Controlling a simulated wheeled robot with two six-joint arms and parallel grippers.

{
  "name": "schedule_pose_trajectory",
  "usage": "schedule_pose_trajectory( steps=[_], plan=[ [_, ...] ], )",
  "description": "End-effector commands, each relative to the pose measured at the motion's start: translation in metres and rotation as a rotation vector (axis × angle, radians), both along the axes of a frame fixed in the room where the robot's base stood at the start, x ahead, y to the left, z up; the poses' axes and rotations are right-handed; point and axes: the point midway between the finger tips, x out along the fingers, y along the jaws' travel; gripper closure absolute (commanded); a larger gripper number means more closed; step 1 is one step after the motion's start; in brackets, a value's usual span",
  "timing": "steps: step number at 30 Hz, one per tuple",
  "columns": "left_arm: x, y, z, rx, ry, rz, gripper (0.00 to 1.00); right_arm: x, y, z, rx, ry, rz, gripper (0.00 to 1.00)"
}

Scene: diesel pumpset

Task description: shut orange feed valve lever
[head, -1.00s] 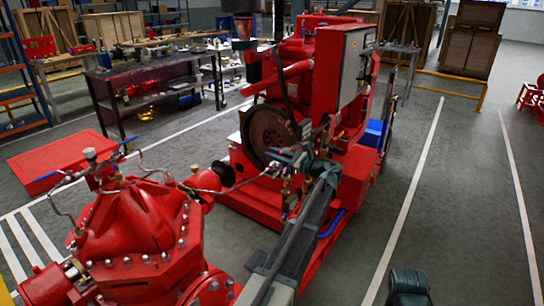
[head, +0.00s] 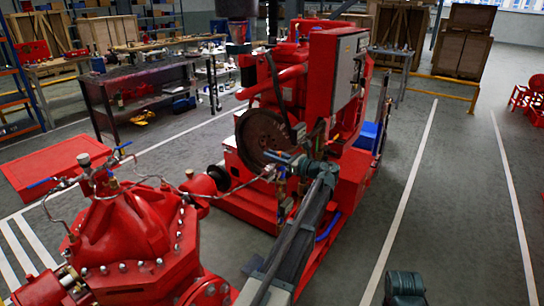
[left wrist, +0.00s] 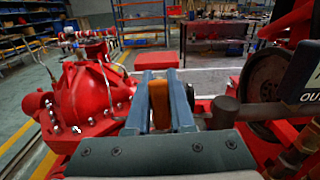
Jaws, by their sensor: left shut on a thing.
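The orange feed valve lever (left wrist: 158,104) stands upright between the two blue-grey fingers of my left gripper (left wrist: 160,100) in the left wrist view. The fingers are shut on it, one on each side. In the head view my left gripper (head: 284,160) is at the front of the red pumpset engine (head: 300,75), beside its dark flywheel (head: 264,138). The lever cannot be made out there, as the gripper and pipework cover that spot.
The red pump casing (head: 130,225) with thin pipes stands at the lower left. A dark plate with white letters (left wrist: 312,75) and a pipe are close to the gripper's right in the wrist view. A workbench (head: 140,85) stands behind.

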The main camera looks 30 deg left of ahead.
Motion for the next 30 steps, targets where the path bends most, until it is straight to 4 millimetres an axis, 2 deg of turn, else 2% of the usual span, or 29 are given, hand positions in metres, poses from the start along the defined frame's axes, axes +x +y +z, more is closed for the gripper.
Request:
schedule_pose_trajectory(
  steps=[1, 2, 6, 7, 15, 19, 23, 30],
  plan=[
    [0.001, -0.001, -0.001, -0.003, -0.001, -0.002, 1.00, 0.000, 0.000, 0.000, 0.000, 0.000, 0.000, 0.50],
    [0.001, -0.001, -0.001, -0.003, -0.001, -0.002, 0.77, 0.000, 0.000, 0.000, 0.000, 0.000, 0.000, 0.50],
    [0.000, -0.001, -0.001, -0.002, -0.001, -0.002, 0.52, 0.000, 0.000, 0.000, 0.000, 0.000, 0.000, 0.50],
    [0.000, -0.001, -0.001, -0.002, -0.001, -0.001, 0.49, 0.000, 0.000, 0.000, 0.000, 0.000, 0.000, 0.50],
    [0.000, -0.001, 0.000, -0.001, -0.001, 0.000, 0.49, 0.000, 0.000, 0.000, 0.000, 0.000, 0.000, 0.50],
    [-0.001, -0.009, 0.000, 0.000, -0.001, -0.001, 0.49, 0.000, 0.000, 0.000, 0.000, 0.000, 0.000, 0.50],
    [-0.002, -0.031, 0.000, -0.001, -0.001, -0.004, 0.49, 0.000, 0.000, 0.000, 0.000, 0.000, 0.000, 0.50],
    [-0.006, -0.084, 0.000, -0.001, -0.001, -0.003, 0.49, 0.000, 0.000, 0.000, 0.000, 0.000, 0.000, 0.50]
  ],
)
